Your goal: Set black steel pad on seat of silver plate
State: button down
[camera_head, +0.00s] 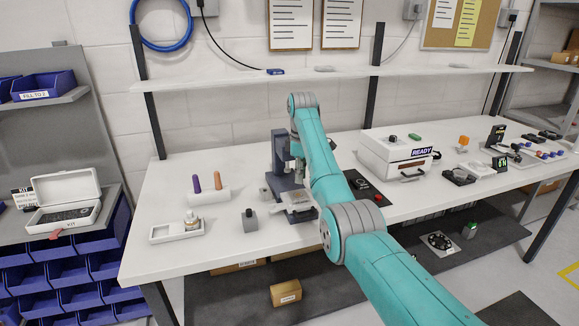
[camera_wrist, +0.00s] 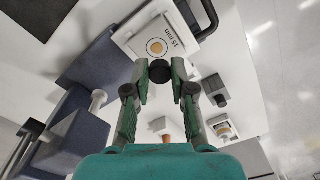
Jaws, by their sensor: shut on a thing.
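The black steel pad (camera_wrist: 160,71) is a small dark round piece between my fingertips in the wrist view. My gripper (camera_wrist: 160,76) is shut on it. The silver plate (camera_wrist: 133,35) lies just beyond the fingertips in that view, with a "15 min" label and a dark handle. Its round seat (camera_wrist: 156,47) shows as a tan disc in a pale ring, bare and beside the pad in the picture. The height of the pad above the plate cannot be told. In the head view a pale plate (camera_head: 298,207) sits before the press; my arm hides the gripper and pad.
The dark blue press (camera_head: 281,165) stands close behind the plate. A grey block with a black knob (camera_head: 249,221) and a white tray (camera_head: 165,233) are to the left. The white "READY" box (camera_head: 393,151) stands right. The table's front-left is mostly clear.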

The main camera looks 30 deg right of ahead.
aim_at(299, 195)
jog(key=shift+w+r, duration=0.1)
jog(key=shift+w, duration=0.25)
jog(key=shift+f, duration=2.55)
jog(key=shift+f, duration=0.35)
jog(key=c, duration=0.9)
grip_release()
